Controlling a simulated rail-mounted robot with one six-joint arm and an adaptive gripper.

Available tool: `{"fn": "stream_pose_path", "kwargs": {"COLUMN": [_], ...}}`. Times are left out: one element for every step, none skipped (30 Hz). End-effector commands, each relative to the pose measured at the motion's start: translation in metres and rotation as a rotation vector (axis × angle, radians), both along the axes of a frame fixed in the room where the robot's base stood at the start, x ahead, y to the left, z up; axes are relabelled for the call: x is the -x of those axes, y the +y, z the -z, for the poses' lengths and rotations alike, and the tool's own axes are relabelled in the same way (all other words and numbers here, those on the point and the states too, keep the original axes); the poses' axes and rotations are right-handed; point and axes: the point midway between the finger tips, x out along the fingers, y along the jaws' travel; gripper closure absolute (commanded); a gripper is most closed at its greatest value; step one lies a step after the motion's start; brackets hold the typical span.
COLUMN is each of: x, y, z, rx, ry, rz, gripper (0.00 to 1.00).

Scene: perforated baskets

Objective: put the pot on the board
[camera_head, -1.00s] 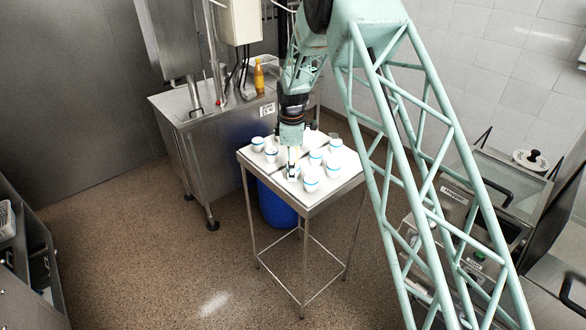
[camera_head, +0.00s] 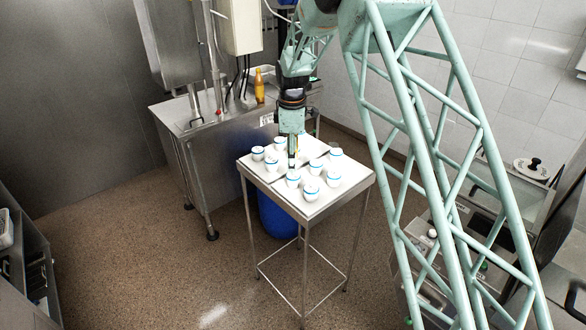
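Several small white pots with blue bands stand upright on a small square metal table (camera_head: 322,207). Among them are a front pot (camera_head: 311,193), one near the middle (camera_head: 293,180), one at the right (camera_head: 333,179) and one at the left (camera_head: 257,154). My gripper (camera_head: 292,161) points down among the pots, just behind the middle one in the picture. Its fingers are too small to tell open from shut, and I cannot tell whether it touches a pot. The table top is pale with a dark seam; I cannot pick out a separate board for certain.
A steel counter (camera_head: 190,150) with an orange bottle (camera_head: 259,86) stands behind the table at left. A blue drum (camera_head: 275,215) is under the table. Steel equipment with a white, black-knobbed lid (camera_head: 531,169) is at right.

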Motion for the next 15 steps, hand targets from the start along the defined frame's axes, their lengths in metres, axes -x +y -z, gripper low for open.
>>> {"fn": "stream_pose_path", "kwargs": {"x": [0.0,0.0,0.001,0.001,0.002,0.002,0.002,0.002,0.003,0.003,0.003,0.003,0.003,0.003,0.003], "y": [0.0,0.0,0.0,0.0,0.0,0.0,0.0,0.0,0.0,0.0,0.0,0.0,0.0,0.0,0.0], "z": [-0.006,-0.01,-0.014,-0.017,-0.019,-0.023,-0.025,-0.027,-0.029,-0.03,-0.031,-0.032,-0.032,-0.032,-0.033], "rx": [-0.001,-0.001,-0.001,0.0,0.0,0.0,0.0,0.0,0.0,0.0,0.0,0.0,0.0,0.0,0.0], "ry": [-0.002,-0.002,-0.002,-0.001,-0.001,-0.001,-0.001,-0.001,-0.001,-0.001,-0.001,-0.001,0.0,0.0,0.0], "rz": [0.0,0.0,0.0,0.0,0.0,0.0,0.0,0.0,0.0,0.0,0.0,0.0,0.0,0.0,0.0], "gripper": [0.55,0.55,0.55,0.55,0.55,0.55,0.55,0.55,0.55,0.55,0.55,0.55,0.55,0.55,0.55]}}
